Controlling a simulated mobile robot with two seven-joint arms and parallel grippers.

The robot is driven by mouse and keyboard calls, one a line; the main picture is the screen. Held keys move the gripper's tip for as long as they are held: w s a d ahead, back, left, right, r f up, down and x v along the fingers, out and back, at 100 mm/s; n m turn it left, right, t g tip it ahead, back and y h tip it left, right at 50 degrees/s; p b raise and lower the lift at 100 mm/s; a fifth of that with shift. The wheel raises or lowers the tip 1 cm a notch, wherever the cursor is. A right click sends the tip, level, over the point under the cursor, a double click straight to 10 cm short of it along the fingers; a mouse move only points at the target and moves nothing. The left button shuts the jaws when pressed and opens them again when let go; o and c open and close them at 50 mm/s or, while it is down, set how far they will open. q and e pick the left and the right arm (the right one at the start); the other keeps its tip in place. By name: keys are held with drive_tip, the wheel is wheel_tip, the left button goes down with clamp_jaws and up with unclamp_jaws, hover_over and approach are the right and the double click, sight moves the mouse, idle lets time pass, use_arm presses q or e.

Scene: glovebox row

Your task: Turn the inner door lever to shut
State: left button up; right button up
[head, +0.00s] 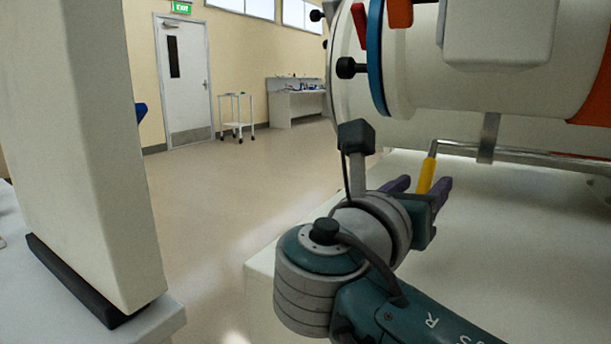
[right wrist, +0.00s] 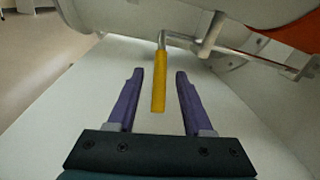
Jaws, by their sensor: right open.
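The lever (head: 427,174) has a yellow grip on a grey metal rod and points downward beneath the large white cylinder (head: 480,80). In the right wrist view, the yellow grip (right wrist: 158,90) lies between the two purple fingers of my right gripper (right wrist: 159,74), with a gap on each side. My right gripper (head: 422,184) is open, with its fingers beside the grip in the head view. No contact with the grip shows. My left gripper is not in view.
A white bench top (head: 510,250) lies under the cylinder. A blue ring (head: 376,55), black knobs and red parts sit at the cylinder's end. A metal bar (head: 535,158) runs right of the lever. A white panel (head: 85,150) stands at left. The floor (head: 230,200) between is clear.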

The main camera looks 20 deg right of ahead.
drive_tip(key=shift+x, duration=1.2)
clamp_jaws()
idle(0.6)
